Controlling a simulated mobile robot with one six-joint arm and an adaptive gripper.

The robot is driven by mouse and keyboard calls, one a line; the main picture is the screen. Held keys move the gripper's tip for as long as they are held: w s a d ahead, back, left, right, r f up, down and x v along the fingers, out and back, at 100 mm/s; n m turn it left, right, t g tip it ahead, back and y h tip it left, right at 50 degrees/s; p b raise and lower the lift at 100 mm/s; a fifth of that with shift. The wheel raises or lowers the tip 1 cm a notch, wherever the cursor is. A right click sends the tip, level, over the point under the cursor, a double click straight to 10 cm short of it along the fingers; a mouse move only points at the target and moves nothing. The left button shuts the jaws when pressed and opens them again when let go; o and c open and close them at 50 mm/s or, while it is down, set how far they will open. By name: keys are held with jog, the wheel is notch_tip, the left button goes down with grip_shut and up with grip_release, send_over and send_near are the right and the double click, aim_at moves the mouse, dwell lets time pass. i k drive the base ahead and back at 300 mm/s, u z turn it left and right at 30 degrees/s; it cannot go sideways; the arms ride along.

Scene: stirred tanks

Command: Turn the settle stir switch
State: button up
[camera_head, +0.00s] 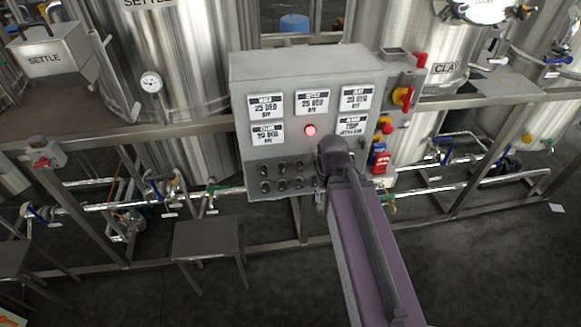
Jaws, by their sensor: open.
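A grey control box (240,90) stands in the middle of the view. Its lower front has two rows of small dark switches (282,177). Their labels are too small to read, so I cannot tell which one is the settle stir switch. My gripper (321,186) is at the lower right of the panel, beside the right end of the switch rows. My own arm largely hides it and the panel's lower right corner. It is open, and I see nothing held. I cannot tell whether it touches the panel.
A red lamp (310,130) glows on the panel. A red and yellow rotary switch (404,96) sits on the box's right side. Steel tanks (185,60) stand behind. Pipes and frame rails run below. A small metal table (207,238) stands at lower left. Dark floor is open in front.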

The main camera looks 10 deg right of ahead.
aim_at(282, 168)
jog(key=z, duration=0.5)
jog(key=k, duration=1)
jog(key=u, duration=0.55)
